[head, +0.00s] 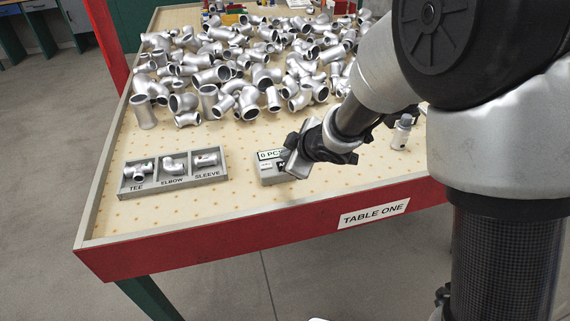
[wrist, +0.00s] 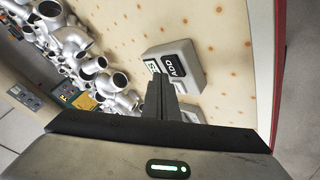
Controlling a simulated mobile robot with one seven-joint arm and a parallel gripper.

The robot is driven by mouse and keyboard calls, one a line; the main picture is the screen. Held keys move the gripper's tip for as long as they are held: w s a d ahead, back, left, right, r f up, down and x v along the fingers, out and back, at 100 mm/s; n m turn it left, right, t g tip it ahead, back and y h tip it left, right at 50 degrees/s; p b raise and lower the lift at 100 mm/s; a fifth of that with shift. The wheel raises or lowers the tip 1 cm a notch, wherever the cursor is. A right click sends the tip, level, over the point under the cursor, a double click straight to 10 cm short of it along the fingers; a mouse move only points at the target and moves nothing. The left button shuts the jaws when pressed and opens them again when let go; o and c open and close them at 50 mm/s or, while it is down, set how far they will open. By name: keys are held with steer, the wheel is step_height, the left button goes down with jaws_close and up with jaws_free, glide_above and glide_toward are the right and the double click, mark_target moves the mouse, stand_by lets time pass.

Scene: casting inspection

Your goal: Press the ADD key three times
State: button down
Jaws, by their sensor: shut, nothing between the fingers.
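A small grey counter box (head: 268,172) stands on the table near its front edge. Its display shows a digit, 0 or 8, and "PC", the rest hidden behind my gripper (head: 291,163). My gripper (wrist: 159,82) is shut and empty. Its fingertips are over or beside the keyed side of the box, close to the ADD key. I cannot tell whether they touch it.
A grey tray (head: 176,187) labelled TEE, ELBOW and SLEEVE holds sample fittings left of the box. Many loose metal fittings (head: 215,75) cover the back of the table. A small silver item (head: 401,133) stands to the right. The front strip of the tabletop (head: 150,215) is clear.

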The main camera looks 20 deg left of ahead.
steer(key=shift+f, duration=0.1)
stand_by(0.5)
steer(key=shift+f+b, duration=0.35)
steer(key=shift+b, duration=0.05)
steer(key=shift+f+b, duration=0.35)
steer(key=shift+f, duration=0.05)
stand_by(0.4)
steer(key=shift+r, duration=0.1)
steer(key=shift+r+p, duration=0.75)
steer(key=shift+p, duration=0.05)
step_height(320, 180, up, 5)
steer(key=p, duration=0.5)
stand_by(2.5)
